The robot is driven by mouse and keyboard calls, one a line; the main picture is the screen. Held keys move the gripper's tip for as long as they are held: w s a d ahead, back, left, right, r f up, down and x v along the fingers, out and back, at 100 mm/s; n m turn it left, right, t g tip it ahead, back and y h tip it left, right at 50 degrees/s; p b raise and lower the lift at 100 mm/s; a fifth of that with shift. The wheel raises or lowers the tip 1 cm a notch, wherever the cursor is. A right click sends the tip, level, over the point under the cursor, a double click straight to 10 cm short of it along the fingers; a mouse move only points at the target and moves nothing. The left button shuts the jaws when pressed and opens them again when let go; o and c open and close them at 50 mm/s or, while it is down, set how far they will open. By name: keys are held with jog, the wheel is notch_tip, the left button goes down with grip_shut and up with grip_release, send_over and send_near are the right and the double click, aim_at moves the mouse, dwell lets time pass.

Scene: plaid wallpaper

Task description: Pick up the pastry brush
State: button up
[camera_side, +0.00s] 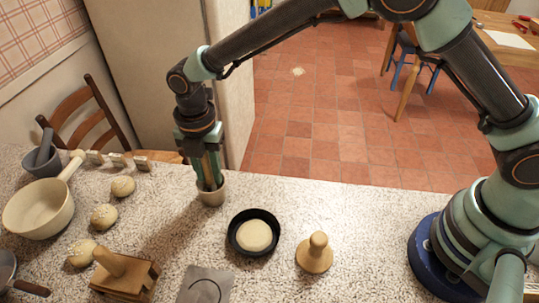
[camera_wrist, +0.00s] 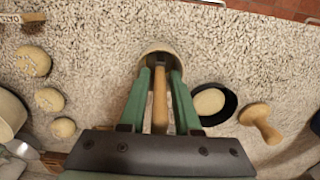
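A light wooden handle (camera_wrist: 160,100) rises from a small beige cup (camera_side: 212,193) on the speckled counter; it looks like the pastry brush, but no bristles show. The cup's rim also shows in the wrist view (camera_wrist: 160,47). My gripper (camera_wrist: 162,72) points down over the cup, its green fingers on either side of the handle. Gaps show between the handle and both fingers, so it appears open around the handle. In the side view my gripper (camera_side: 209,180) hides most of the handle and reaches the cup's rim.
A black pan (camera_side: 254,232) with pale dough and a wooden stamp (camera_side: 315,254) stand right of the cup. Several dough balls (camera_side: 104,217), a cream saucepan (camera_side: 38,212), a mortar (camera_side: 42,162) and a wooden press (camera_side: 124,275) are left. A grey sheet (camera_side: 205,286) lies in front.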

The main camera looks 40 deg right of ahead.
grip_shut()
notch_tip(320, 180, up, 20)
dwell(0.8)
